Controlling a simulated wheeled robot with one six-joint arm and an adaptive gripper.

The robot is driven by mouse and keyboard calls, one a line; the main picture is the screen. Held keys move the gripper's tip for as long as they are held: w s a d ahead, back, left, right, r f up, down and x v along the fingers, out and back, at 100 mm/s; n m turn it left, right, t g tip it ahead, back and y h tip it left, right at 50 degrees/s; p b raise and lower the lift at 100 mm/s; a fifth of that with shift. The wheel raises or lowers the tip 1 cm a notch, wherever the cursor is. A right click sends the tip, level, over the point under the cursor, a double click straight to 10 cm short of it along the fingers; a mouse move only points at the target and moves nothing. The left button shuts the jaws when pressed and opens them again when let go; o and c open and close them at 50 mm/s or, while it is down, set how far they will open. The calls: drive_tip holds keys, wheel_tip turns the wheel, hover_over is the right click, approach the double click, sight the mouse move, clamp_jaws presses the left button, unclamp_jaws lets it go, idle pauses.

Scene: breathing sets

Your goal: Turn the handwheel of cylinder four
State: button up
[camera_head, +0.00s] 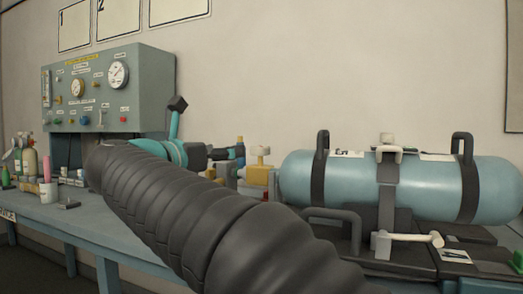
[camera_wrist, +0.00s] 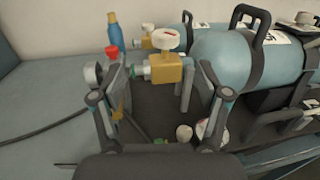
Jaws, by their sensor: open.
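A pale blue cylinder (camera_head: 340,185) lies on its side in a dark cradle at the right; its near end also shows in the wrist view (camera_wrist: 222,62). On its left end is a yellow valve block (camera_wrist: 165,70) with a white handwheel (camera_wrist: 166,39) on top. I cannot read a number on this cylinder. My gripper (camera_wrist: 165,85) is open and empty, one finger on each side of the view, with the yellow valve seen between and beyond the fingertips. In the head view, my gripper (camera_head: 222,156) is left of the white handwheel (camera_head: 261,151), partly hidden by my arm.
A second yellow valve (camera_wrist: 146,39) stands behind the first. A red knob (camera_wrist: 112,52) and a gauge (camera_wrist: 93,75) are near my left finger. A blue bottle (camera_wrist: 115,30) stands behind. A grey gauge panel (camera_head: 110,92) stands on the bench at left. Black cradle handles crowd the right.

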sight(255, 149)
drive_tip(key=shift+m+g, duration=0.3)
drive_tip(key=shift+m, duration=0.1)
drive_tip(key=x, duration=0.4)
drive_tip(key=p+x, duration=0.1)
drive_tip(key=x, duration=0.4)
drive_tip(key=p+x, duration=0.1)
drive_tip(key=x, duration=0.3)
drive_tip(key=shift+w+d+f, duration=0.1)
drive_tip(key=shift+d, duration=0.35)
drive_tip(key=c, duration=1.2)
